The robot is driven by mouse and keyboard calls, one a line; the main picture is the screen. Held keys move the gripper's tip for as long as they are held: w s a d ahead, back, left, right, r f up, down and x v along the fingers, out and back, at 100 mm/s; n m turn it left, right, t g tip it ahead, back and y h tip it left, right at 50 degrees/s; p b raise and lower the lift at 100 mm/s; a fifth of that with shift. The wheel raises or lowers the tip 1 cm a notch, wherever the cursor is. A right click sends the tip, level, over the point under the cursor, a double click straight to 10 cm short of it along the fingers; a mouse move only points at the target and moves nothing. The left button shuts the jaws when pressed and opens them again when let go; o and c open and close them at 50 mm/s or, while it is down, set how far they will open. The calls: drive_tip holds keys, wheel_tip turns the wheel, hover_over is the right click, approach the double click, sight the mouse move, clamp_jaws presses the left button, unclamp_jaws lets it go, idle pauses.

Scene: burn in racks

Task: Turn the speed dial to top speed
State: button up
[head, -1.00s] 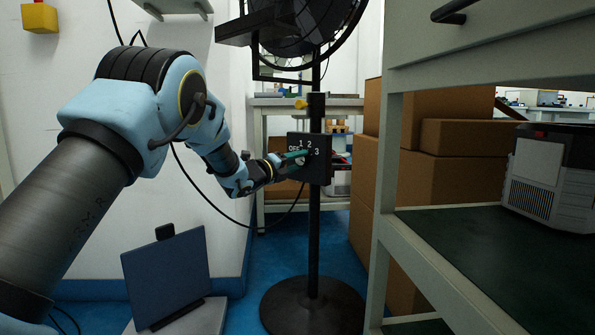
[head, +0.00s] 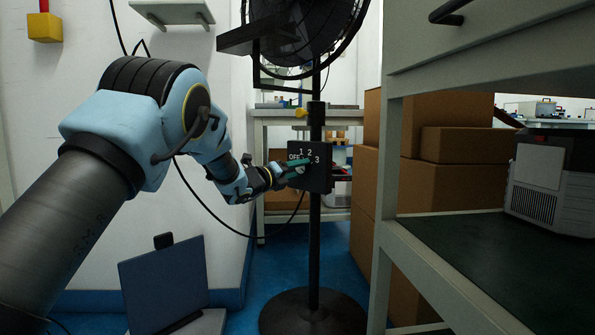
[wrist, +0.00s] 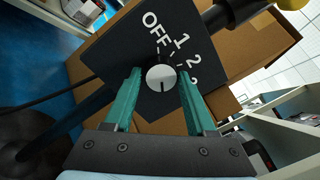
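The black control box (head: 322,180) is on the fan's pole, with white marks OFF, 1, 2 and 3. In the wrist view the box face (wrist: 115,62) fills the upper middle. The round pale speed dial (wrist: 161,78) sits between my green fingers, with a short dark mark on its lower part. The dial is mostly hidden by my gripper in the head view. My gripper (head: 306,164) is at the box face. In the wrist view my gripper (wrist: 159,73) is open, one finger each side of the dial, with apparent gaps; I cannot tell about contact.
The fan (head: 300,30) stands on a black pole with a round base (head: 312,312). Cardboard boxes (head: 430,175) and a grey shelf (head: 455,250) are close on the right. A blue panel (head: 165,283) stands on the left.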

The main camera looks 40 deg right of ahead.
drive_tip(key=o, duration=0.3)
drive_tip(key=shift+o, duration=0.2)
drive_tip(key=a+p, duration=0.3)
drive_tip(key=a, duration=0.7)
drive_tip(key=shift+s+a+f+p, duration=0.3)
drive_tip(key=shift+s+a, duration=0.05)
drive_tip(key=shift+s, duration=0.05)
drive_tip(key=shift+w, duration=0.1)
